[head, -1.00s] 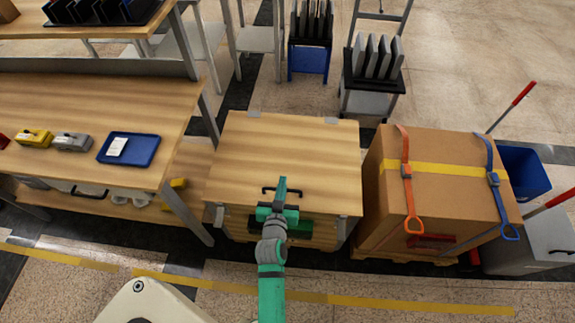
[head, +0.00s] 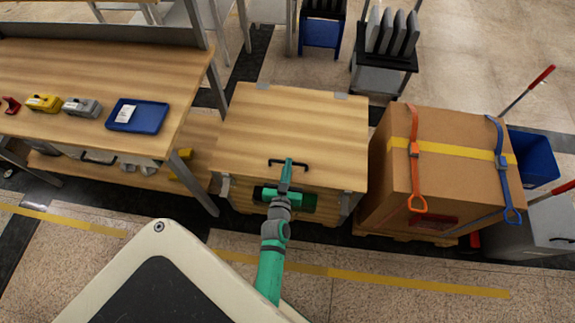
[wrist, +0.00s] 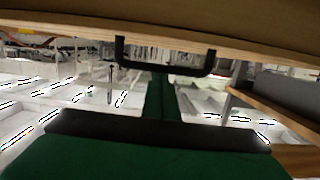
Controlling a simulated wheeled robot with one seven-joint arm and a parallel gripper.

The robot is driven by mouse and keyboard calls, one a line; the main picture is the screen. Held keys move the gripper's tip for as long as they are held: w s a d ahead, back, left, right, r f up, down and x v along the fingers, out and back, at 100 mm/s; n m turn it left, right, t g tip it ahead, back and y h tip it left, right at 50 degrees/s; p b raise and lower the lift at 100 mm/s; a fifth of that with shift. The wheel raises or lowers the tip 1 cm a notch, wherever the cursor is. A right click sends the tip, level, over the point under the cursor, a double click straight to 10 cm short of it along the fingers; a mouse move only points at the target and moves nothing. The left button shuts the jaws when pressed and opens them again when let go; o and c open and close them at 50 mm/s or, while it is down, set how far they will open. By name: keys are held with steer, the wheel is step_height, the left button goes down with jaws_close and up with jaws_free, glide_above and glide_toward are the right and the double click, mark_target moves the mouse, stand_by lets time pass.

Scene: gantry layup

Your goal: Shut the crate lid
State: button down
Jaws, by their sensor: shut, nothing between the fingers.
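The wooden crate lid (head: 290,125) fills the middle of the head view, with a black bar handle near its front edge (head: 302,163). Its front edge hides most of the crate; part of the crate's front (head: 240,198) shows below. How far the lid stands open is hard to tell. My green gripper (head: 288,165) is shut and empty, its fingers at the handle's middle. In the wrist view the lid's edge (wrist: 60,27) crosses the top and the handle (wrist: 130,62) hangs over my shut fingers (wrist: 160,92). Whether they touch it is unclear.
A strapped cardboard box (head: 455,165) on a pallet stands close to the right. A workbench (head: 180,80) with a blue tray (head: 137,116) stands to the left. A cart with dark panels (head: 385,65) is behind. Speckled floor in front is clear.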

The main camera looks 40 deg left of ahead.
steer(key=f, duration=0.2)
steer(key=s+f, duration=0.1)
steer(key=shift+d+f+g+h, duration=0.25)
steer(key=shift+d+g+h, duration=0.05)
steer(key=shift+d, duration=0.05)
step_height(320, 180, up, 7)
steer(key=shift+a+r, duration=0.1)
steer(key=shift+a, duration=0.05)
steer(key=s+d+f, duration=0.4)
steer(key=s+f, duration=0.1)
steer(key=s, duration=0.2)
steer(key=shift+s+d, duration=0.1)
steer(key=shift+s, duration=0.05)
steer(key=s+d+r+m+t+h, duration=0.1)
steer(key=s+d+r+m+h, duration=0.1)
steer(key=s+d+r, duration=0.6)
steer(key=s+d+r+m+t+h, duration=0.1)
steer(key=s+d+r+m+h, duration=0.2)
steer(key=s+d+r, duration=0.6)
steer(key=d+r+h, duration=0.1)
steer(key=d+h, duration=0.1)
steer(key=d, duration=0.5)
steer(key=shift+s+d+r+m, duration=0.2)
steer(key=shift+d+r+m, duration=0.1)
steer(key=shift+d+r, duration=0.05)
